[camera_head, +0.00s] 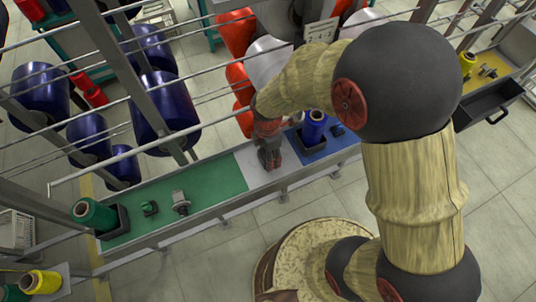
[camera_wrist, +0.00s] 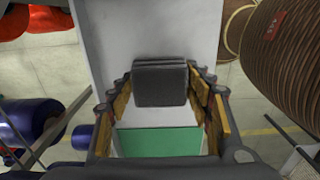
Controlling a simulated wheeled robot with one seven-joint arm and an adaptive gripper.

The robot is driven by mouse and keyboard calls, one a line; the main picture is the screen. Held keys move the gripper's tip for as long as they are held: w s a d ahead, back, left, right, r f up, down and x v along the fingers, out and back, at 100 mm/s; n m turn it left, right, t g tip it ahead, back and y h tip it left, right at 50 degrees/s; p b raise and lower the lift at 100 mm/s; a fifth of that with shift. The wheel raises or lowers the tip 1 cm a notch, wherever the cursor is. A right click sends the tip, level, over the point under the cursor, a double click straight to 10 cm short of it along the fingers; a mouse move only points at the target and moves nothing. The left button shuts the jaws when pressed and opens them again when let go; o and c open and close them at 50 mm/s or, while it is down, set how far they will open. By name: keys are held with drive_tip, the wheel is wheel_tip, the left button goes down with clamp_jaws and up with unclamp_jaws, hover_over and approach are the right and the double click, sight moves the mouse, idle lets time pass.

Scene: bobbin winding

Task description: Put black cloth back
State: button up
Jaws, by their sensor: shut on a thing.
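My gripper (camera_wrist: 162,85) is shut on the black cloth (camera_wrist: 160,83), a dark grey folded block held between the fingertips in the wrist view. In the head view my gripper (camera_head: 269,160) points down over the pale grey section (camera_head: 262,170) of the long shelf, between its green and blue sections. The cloth cannot be made out in the head view. In the wrist view the pale surface (camera_wrist: 150,25) lies behind the cloth, with green (camera_wrist: 158,142) below it. Whether the cloth touches the shelf I cannot tell.
The green section (camera_head: 185,185) bears a green spool (camera_head: 95,214), a small green part (camera_head: 149,208) and a metal device (camera_head: 181,203). A blue spool (camera_head: 314,126) stands just right of my gripper. Metal rails (camera_head: 160,93) and large blue bobbins (camera_head: 160,105) crowd the back.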

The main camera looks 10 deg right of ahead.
drive_tip(key=shift+f, duration=0.15)
drive_tip(key=o, duration=1.2)
